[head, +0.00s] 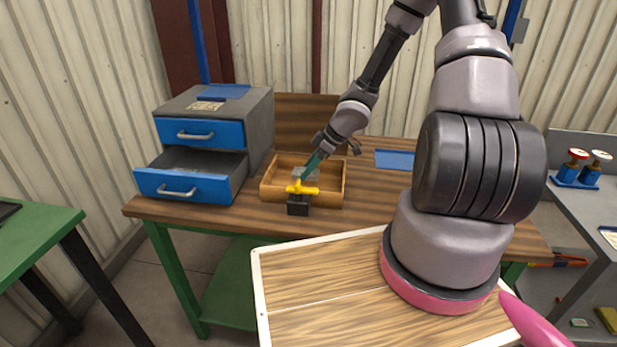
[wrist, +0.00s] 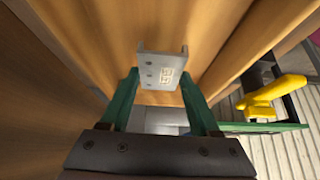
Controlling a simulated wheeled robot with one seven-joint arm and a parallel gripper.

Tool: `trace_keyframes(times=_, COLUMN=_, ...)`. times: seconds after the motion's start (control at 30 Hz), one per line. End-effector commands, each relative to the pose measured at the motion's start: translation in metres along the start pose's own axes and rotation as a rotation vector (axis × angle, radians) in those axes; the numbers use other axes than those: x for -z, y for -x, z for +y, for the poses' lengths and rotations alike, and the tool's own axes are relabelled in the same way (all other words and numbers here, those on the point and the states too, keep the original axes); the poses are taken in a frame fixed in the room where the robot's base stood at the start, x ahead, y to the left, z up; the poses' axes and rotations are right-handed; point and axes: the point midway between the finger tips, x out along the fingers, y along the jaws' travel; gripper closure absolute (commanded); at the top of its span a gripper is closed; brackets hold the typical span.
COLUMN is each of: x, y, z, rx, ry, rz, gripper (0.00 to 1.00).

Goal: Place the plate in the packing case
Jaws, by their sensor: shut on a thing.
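The packing case (head: 268,192) is an open wooden box on the workbench. My gripper (head: 313,164) reaches down into it from above; its teal fingers also show in the wrist view (wrist: 160,88). They are shut on the plate (wrist: 160,70), a small grey metal piece with raised edges, bolts and a printed mark. In the head view the plate (head: 312,173) shows grey within the outline of the case, partly behind a yellow part. Wooden surfaces surround the plate in the wrist view. I cannot tell whether it touches the case floor.
A yellow handle (head: 301,188) on a black block (head: 298,207) stands close at the case's front. A grey cabinet (head: 258,118) with blue drawers is at left, its lower drawer (head: 185,186) pulled out. A blue tray (head: 394,159) lies right of the case.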

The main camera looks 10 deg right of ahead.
Motion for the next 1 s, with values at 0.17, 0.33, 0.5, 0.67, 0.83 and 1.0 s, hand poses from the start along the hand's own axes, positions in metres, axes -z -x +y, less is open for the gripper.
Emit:
trace_keyframes(times=0.17, x=-0.012, y=-0.021, z=-0.001, rx=0.001, ry=0.0, rz=-0.001, gripper=1.0)
trace_keyframes(times=0.33, x=-0.018, y=-0.027, z=0.001, rx=-0.003, ry=0.001, rz=-0.001, gripper=1.0)
trace_keyframes(times=0.5, x=-0.017, y=-0.027, z=0.001, rx=-0.003, ry=0.001, rz=0.0, gripper=1.0)
trace_keyframes(times=0.67, x=-0.019, y=-0.029, z=0.001, rx=-0.002, ry=0.0, rz=-0.001, gripper=0.34)
trace_keyframes(times=0.83, x=-0.019, y=-0.029, z=0.001, rx=-0.003, ry=0.001, rz=0.0, gripper=0.08)
trace_keyframes(times=1.0, x=-0.019, y=-0.029, z=0.001, rx=-0.002, ry=0.001, rz=0.0, gripper=0.08)
